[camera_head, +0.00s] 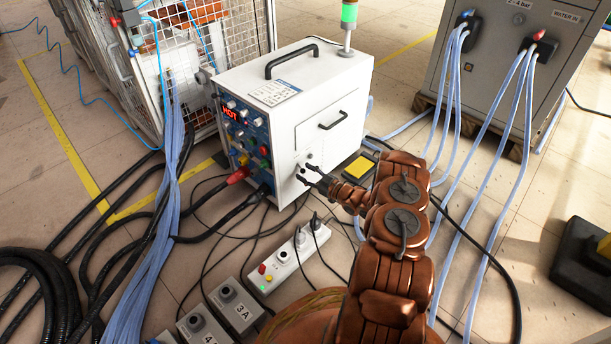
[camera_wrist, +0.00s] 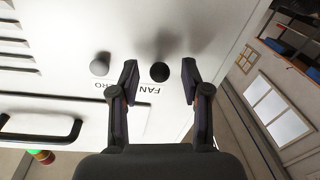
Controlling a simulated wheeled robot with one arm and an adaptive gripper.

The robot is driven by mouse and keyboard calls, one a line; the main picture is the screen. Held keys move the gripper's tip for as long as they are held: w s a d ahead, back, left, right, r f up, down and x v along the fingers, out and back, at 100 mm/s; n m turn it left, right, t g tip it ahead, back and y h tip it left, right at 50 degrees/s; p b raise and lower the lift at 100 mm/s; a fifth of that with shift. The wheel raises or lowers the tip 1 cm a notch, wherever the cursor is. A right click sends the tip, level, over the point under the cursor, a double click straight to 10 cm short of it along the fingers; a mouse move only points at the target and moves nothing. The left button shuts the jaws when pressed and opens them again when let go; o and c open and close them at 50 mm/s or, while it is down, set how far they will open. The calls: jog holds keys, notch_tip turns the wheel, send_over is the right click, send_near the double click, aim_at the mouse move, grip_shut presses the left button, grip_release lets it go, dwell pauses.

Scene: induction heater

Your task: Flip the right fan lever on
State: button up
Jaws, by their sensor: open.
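The white heater cabinet (camera_head: 318,105) stands in the middle of the head view. My gripper (camera_head: 304,172) is at the lower part of its side panel. In the wrist view my gripper (camera_wrist: 160,66) is open, with one finger on each side of a round black lever knob (camera_wrist: 160,72) by the upside-down label FAN. A gap shows between the knob and each finger; contact cannot be told. A grey knob (camera_wrist: 99,64) by a partly hidden label ending in RO is left of the fingers. The levers are too small to read in the head view.
A black handle (camera_wrist: 42,135) is on the same panel, left of the fingers. A control face with a lit HOT display (camera_head: 231,113) is at the cabinet's left.

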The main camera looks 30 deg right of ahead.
jog(key=shift+w+a, duration=0.1)
jog(key=shift+w, duration=0.15)
grip_shut()
dwell(0.3)
